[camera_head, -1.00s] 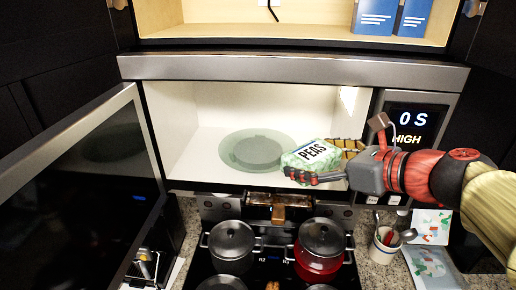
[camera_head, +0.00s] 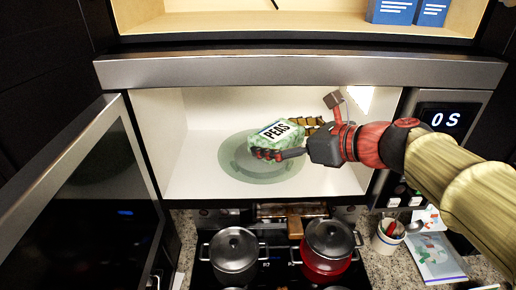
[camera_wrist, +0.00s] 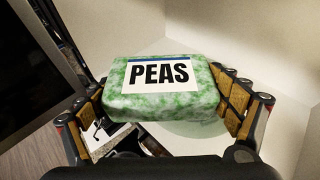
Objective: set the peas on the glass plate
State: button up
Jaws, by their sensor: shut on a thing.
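The peas (camera_head: 277,134) are a green-and-white block with a white label reading PEAS. My gripper (camera_head: 284,140) is shut on them inside the open microwave, reaching in from the right. In the wrist view the peas (camera_wrist: 162,92) sit between both fingers (camera_wrist: 160,100). The glass plate (camera_head: 245,170) is a round greenish clear disc on the microwave floor. The peas appear over its upper right part in the head view, and they hide some of it. In the wrist view part of the plate (camera_wrist: 190,136) shows below the peas. I cannot tell the exact gap between them.
The microwave door (camera_head: 85,205) stands open at the left. The control panel (camera_head: 440,122) is at the right. Below are a dark pot (camera_head: 234,255) and a red pot (camera_head: 326,262) on the stove, and a utensil cup (camera_head: 386,238). An open cabinet with blue boxes is above.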

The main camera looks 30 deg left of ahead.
jog(key=w+a+f+p, duration=0.1)
jog(key=w+a+f, duration=0.6)
jog(key=w+f, duration=0.1)
jog(key=shift+a+p, duration=0.35)
jog(key=f, duration=0.3)
jog(key=shift+w+a+f+p, duration=0.2)
jog(key=shift+w+a+p, duration=0.05)
jog(key=shift+w+p, duration=0.15)
jog(key=shift+s+d+f, duration=0.1)
jog(key=shift+f, duration=0.15)
jog(key=shift+f, duration=0.15)
jog(key=o, duration=1)
jog(key=shift+f, duration=0.15)
jog(key=shift+o, duration=1.2)
